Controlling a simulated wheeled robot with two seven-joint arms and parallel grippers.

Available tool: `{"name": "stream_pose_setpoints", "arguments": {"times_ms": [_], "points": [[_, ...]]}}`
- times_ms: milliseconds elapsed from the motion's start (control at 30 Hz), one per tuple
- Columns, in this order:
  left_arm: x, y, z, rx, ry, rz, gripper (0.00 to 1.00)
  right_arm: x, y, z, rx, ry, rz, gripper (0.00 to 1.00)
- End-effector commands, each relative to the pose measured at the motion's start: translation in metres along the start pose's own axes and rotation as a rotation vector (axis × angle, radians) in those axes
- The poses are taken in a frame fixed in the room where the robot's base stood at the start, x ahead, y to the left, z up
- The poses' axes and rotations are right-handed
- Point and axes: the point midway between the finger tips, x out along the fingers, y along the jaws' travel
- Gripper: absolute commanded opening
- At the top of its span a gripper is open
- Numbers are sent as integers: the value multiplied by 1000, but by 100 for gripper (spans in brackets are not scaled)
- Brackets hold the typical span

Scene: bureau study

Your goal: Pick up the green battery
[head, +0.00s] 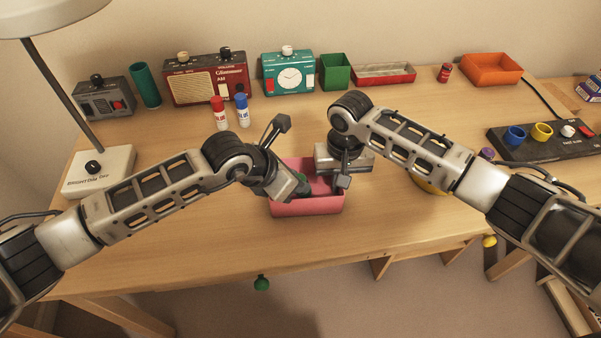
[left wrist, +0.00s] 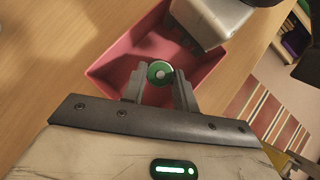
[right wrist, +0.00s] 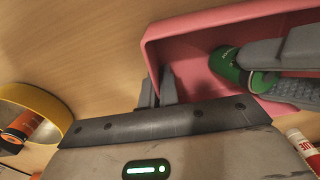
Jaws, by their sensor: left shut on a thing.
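The green battery (head: 303,178) is inside the pink bin (head: 306,207), partly hidden by my grippers. My left gripper (head: 302,188) reaches into the bin and is shut on the battery. In the left wrist view the battery's round end (left wrist: 160,72) shows between the fingers. In the right wrist view its green side (right wrist: 226,64) shows beside the left fingers. My right gripper (head: 343,182) is at the bin's right side. In the right wrist view its fingers (right wrist: 157,88) are close together, one on each side of the bin's wall (right wrist: 151,52).
A yellow bowl (right wrist: 62,108) with an orange item (right wrist: 22,125) stands right of the bin. Red (head: 219,114) and blue (head: 242,111) glue sticks stand behind. The front left of the desk is clear.

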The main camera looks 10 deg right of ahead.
Motion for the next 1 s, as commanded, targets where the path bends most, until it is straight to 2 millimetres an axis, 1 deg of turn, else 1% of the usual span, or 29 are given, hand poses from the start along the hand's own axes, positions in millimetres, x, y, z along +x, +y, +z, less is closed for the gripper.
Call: {"name": "stream_pose_setpoints", "arguments": {"times_ms": [33, 100, 267, 300, 467, 600, 800, 867, 900, 1000], "points": [[-6, 0, -1, 1, -38, 1, 3, 0, 0, 0, 0, 0, 0, 0], [-23, 0, 9, 5, -34, 2, 3, 0, 0, 0, 0, 0, 0, 0], [-57, 0, 22, 5, -31, 3, 3, 0, 0, 0, 0, 0, 0, 0], [-63, 0, 17, 2, -26, 2, 3, 0, 0, 0, 0, 0, 0, 0], [-89, 1, -21, 0, -21, 3, 3, 0, 0, 0, 0, 0, 0, 0], [-116, 1, -56, -2, -19, 3, 3, 0, 0, 0, 0, 0, 0, 0], [-151, 1, -100, -1, -18, 3, 3, 0, 0, 0, 0, 0, 0, 0], [-160, 0, -110, 0, -18, 3, 3, 0, 0, 0, 0, 0, 0, 0], [-166, 0, -108, 5, 15, 3, 3, 0, 0, 0, 0, 0, 0, 0], [-178, 0, -115, 6, 101, 3, 3, 0, 0, 0, 0, 0, 0, 0]]}}
